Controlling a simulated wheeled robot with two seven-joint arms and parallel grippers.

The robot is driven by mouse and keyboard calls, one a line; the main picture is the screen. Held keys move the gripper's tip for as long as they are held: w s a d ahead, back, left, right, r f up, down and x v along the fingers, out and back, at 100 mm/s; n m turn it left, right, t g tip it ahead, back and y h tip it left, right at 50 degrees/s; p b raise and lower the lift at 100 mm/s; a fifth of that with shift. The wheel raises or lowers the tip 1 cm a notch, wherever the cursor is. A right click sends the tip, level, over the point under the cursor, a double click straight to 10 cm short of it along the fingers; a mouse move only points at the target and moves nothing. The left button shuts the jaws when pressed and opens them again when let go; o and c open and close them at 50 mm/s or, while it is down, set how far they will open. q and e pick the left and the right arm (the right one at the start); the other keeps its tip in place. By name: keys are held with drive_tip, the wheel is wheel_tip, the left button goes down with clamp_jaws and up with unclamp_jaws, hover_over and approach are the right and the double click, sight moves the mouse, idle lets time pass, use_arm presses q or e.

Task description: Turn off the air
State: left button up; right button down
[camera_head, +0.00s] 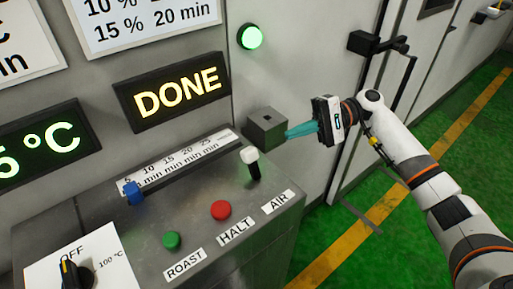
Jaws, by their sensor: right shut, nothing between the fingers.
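The air switch (251,160) is a lever with a white knob on a dark stem, standing up from the sloped control panel near its upper right corner. The AIR label (279,202) is on the panel's front edge below it. My right gripper (289,133) comes in from the right, with its teal fingers shut and empty. In the picture its tips are just right of a small grey box (266,129) on the wall, above and right of the lever. I cannot tell whether they touch the box. My left gripper is out of view.
The panel also carries a red HALT button (221,210), a green ROAST button (171,240), a blue slider (134,193) and a black dial (76,274). A display (175,92) reads DONE, and a green lamp (251,37) is lit. Door handles (377,43) are behind my arm.

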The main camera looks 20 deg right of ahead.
sight(253, 163)
drive_tip(key=shift+a, duration=0.1)
drive_tip(key=a+p, duration=0.1)
drive_tip(key=a, duration=0.2)
drive_tip(key=a+p, duration=0.1)
drive_tip(key=a, duration=0.1)
drive_tip(key=a+f+p, duration=0.1)
drive_tip(key=a, duration=0.2)
drive_tip(key=shift+s+a, duration=0.3)
drive_tip(key=shift+s, duration=0.05)
drive_tip(key=shift+a+f, duration=0.25)
drive_tip(key=shift+a, duration=0.3)
